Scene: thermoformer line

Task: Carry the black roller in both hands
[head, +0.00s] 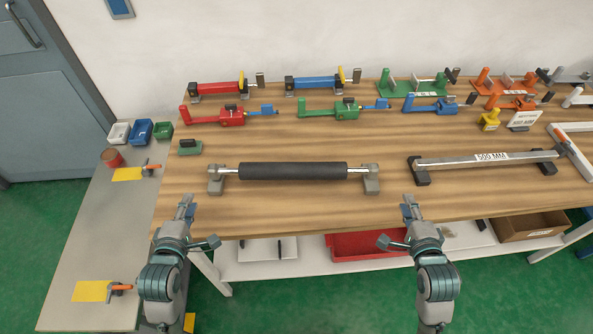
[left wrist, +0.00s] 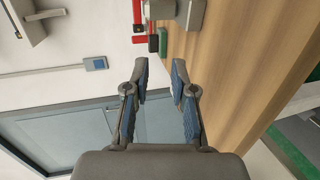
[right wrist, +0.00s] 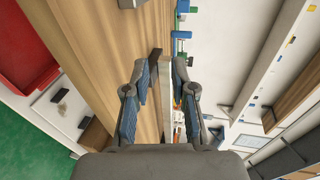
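The black roller (head: 292,171) lies level across the workbench, with silver shaft ends resting in two grey supports, a left one (head: 215,181) and a right one (head: 371,181). My left gripper (head: 185,203) is at the bench's front edge, in front of and left of the left support. In the left wrist view its fingers (left wrist: 160,72) are apart with nothing between them. My right gripper (head: 408,203) is at the front edge, right of the right support. In the right wrist view its fingers (right wrist: 162,70) are apart and empty. Neither gripper touches the roller.
A 500 mm bar (head: 487,160) on black feet lies to the right on the wooden bench (head: 300,212). Red (head: 227,117), green (head: 345,110) and blue clamp fixtures stand behind the roller. A small green block (head: 189,148) sits at back left. The strip before the roller is clear.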

